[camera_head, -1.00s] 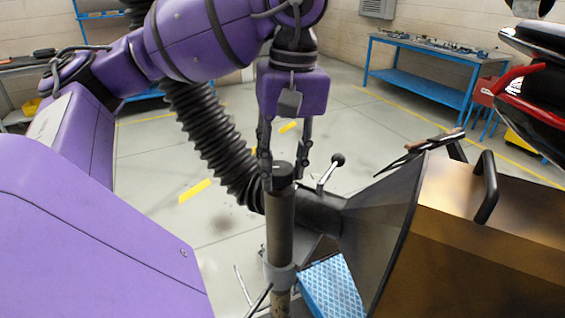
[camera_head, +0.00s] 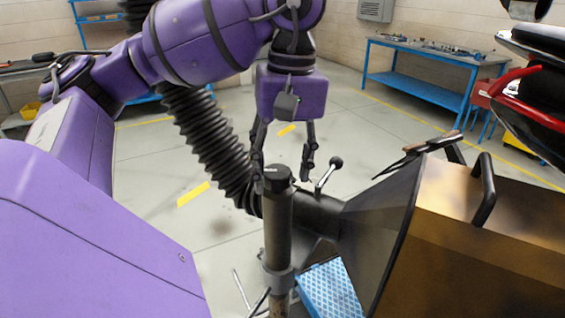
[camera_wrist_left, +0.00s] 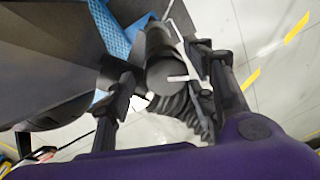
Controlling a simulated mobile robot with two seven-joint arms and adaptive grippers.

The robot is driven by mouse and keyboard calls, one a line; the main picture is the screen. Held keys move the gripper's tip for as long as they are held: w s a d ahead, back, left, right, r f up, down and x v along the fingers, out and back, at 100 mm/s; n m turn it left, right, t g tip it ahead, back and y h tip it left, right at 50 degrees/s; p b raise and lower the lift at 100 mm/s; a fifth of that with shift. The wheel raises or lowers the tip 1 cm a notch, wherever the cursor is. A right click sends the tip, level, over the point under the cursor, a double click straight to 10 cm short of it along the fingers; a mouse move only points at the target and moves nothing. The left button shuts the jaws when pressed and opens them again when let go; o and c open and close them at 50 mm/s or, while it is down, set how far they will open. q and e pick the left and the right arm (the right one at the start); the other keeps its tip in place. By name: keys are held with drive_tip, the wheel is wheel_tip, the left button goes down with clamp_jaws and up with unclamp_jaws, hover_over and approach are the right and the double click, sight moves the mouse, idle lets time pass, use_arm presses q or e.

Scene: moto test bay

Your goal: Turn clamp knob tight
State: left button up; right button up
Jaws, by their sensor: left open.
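The clamp knob is a round black cap (camera_head: 278,180) on top of an upright grey post (camera_head: 278,225) in the head view. In the left wrist view the knob (camera_wrist_left: 163,72) shows a white line on its end. My left gripper (camera_head: 282,172) points down above the post, its two fingers open and spread to either side of the knob. In the left wrist view the knob lies between the fingers, with a gap visible on the left side; contact on the right side is hard to tell. My right gripper is not in view.
A black flared hood on a brown box (camera_head: 490,240) stands just right of the post. A ball-ended lever (camera_head: 329,172) rises close to the right finger. A ribbed black hose (camera_head: 205,140) runs behind. A blue patterned pad (camera_head: 331,290) lies below. A blue workbench (camera_head: 435,75) stands far back.

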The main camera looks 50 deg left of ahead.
sight(286, 170)
use_arm(q)
drive_tip(key=shift+r, duration=0.1)
drive_tip(key=shift+w+d+r, duration=0.1)
drive_tip(key=shift+w+r, duration=0.05)
drive_tip(key=shift+r, duration=1.7)
drive_tip(key=shift+w+d+r, duration=0.1)
drive_tip(key=shift+r, duration=1.7)
